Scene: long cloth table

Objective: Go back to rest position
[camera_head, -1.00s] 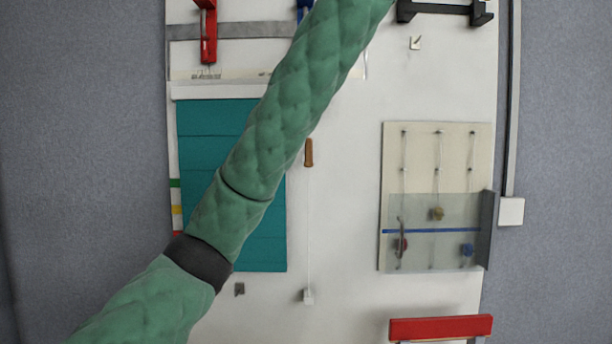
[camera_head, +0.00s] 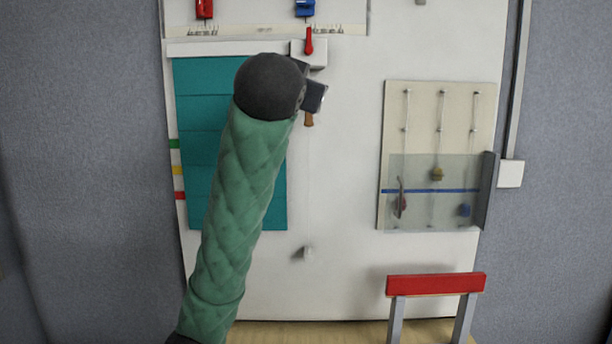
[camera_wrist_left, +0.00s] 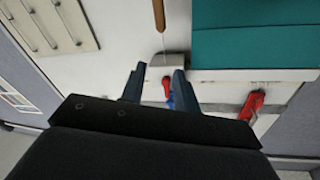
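My left arm comes up from the bottom left of the head view, its green padded forearm ending in a dark round wrist. My left gripper (camera_head: 315,96) is partly hidden behind that wrist, in front of the white board (camera_head: 345,190). In the left wrist view the two blue-grey fingers of the left gripper (camera_wrist_left: 157,82) stand apart with nothing held between them. The white block with a red lever (camera_head: 309,48) shows beyond the fingers. My right arm and gripper are in neither view.
A teal panel (camera_head: 200,130) lies left of the gripper, partly covered by my arm. A wooden-handled cord (camera_head: 309,120) hangs close by. A cream panel with sliders (camera_head: 396,105) is at right. A red-topped stand (camera_head: 436,284) is lower right, with clear board between.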

